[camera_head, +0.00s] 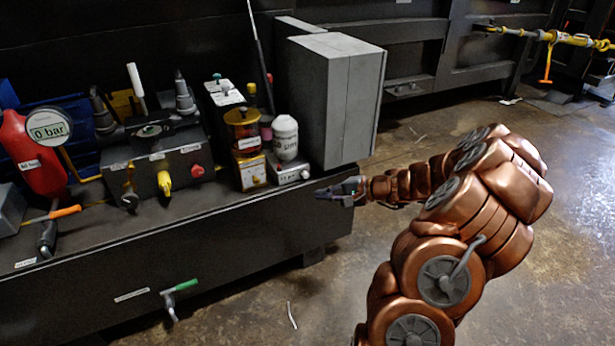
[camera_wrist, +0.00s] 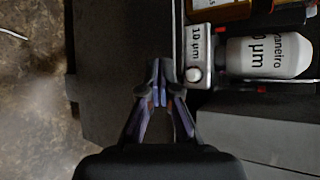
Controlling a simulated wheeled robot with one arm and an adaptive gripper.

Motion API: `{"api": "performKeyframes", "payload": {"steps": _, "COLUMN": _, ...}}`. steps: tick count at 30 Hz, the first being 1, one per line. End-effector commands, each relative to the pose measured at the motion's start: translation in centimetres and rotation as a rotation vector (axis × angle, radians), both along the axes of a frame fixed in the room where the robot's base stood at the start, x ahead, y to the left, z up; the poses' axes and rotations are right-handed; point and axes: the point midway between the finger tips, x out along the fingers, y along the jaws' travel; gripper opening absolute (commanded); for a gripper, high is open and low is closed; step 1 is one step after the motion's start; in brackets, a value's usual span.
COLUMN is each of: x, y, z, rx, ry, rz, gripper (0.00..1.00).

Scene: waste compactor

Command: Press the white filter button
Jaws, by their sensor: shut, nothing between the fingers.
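The white filter (camera_head: 285,137) is an upright white canister on a pale base (camera_head: 288,169) at the bench's front edge. In the wrist view the white filter (camera_wrist: 268,55) lies sideways, and its base (camera_wrist: 196,45) carries a "10 µm" label. A small round button (camera_wrist: 193,75) sits at one end of that base. My gripper (camera_head: 320,194) is in front of the bench, to the right of and below the base. In the wrist view its fingertips (camera_wrist: 160,68) are together and empty, left of the button, with no visible contact.
A tall grey box (camera_head: 335,95) stands right of the white filter. An amber filter (camera_head: 243,130) stands close on its left. A valve block with a yellow knob (camera_head: 164,183) and a red bottle (camera_head: 32,155) are farther left. Open floor (camera_head: 300,280) lies in front.

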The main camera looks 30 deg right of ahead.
Motion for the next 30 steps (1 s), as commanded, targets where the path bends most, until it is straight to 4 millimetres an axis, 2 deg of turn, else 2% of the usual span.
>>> {"api": "performKeyframes", "payload": {"steps": 9, "x": 3.8, "y": -0.2, "z": 0.2, "rx": -0.002, "ry": -0.001, "rz": 0.003, "gripper": 0.0}}
{"api": "performKeyframes", "payload": {"steps": 15, "x": 5.2, "y": -0.3, "z": 0.1, "rx": 0.001, "ry": -0.001, "rz": 0.003, "gripper": 0.0}}
{"api": "performKeyframes", "payload": {"steps": 30, "x": 5.7, "y": -0.5, "z": 0.0, "rx": 0.001, "ry": 0.0, "rz": 0.001, "gripper": 0.0}}
